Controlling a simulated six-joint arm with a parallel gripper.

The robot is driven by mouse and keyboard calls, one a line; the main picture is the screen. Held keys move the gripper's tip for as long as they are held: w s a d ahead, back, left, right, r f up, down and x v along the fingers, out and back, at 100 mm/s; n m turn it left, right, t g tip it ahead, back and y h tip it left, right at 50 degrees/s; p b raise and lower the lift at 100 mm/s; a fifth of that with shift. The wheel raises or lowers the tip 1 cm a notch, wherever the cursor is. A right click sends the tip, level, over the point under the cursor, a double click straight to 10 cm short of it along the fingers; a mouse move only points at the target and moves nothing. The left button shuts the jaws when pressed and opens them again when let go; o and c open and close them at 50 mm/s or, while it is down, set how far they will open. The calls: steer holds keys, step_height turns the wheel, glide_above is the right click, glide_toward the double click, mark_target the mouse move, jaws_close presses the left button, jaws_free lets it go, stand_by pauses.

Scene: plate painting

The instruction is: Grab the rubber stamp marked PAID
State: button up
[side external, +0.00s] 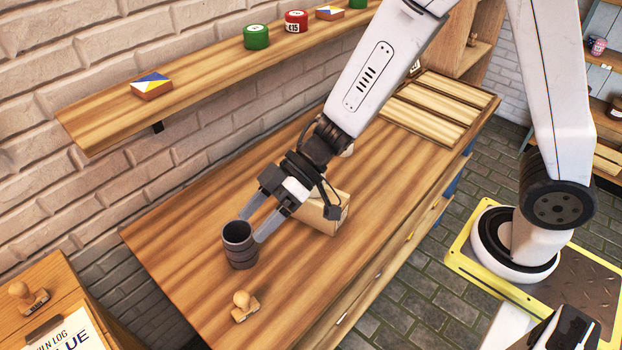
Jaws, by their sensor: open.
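A wooden rubber stamp (244,306) with a round knob handle stands on the workbench near its front left edge. A second wooden stamp (28,298) stands on a separate wooden surface at the lower left. No PAID marking is readable on either stamp. My gripper (251,229) is open and angled down to the left over the bench. Its fingertips are close to a dark ribbed cup (240,246); I cannot tell whether they touch it or reach around it. The bench stamp is in front of the cup, apart from my gripper.
A cardboard box (322,214) sits on the workbench (190,265) behind my gripper. A wall shelf (205,86) holds tins and small boxes. Slatted wood (432,108) lies at the bench's far end.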

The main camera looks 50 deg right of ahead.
glide_toward(242, 299)
steer(key=shift+w+a+f, duration=0.3)
steer(key=shift+a+f, duration=0.15)
steer(key=shift+f, duration=0.1)
steer(key=shift+w+a+f, duration=0.35)
steer(key=shift+a+f, duration=0.1)
steer(key=shift+f, duration=0.05)
steer(key=shift+a, duration=0.15)
steer(key=shift+x, duration=1.2)
steer(key=shift+f, duration=0.15)
steer(key=shift+x, duration=2.55)
steer(key=shift+s+f, duration=0.15)
steer(key=shift+s, duration=0.05)
steer(key=shift+c, duration=0.2)
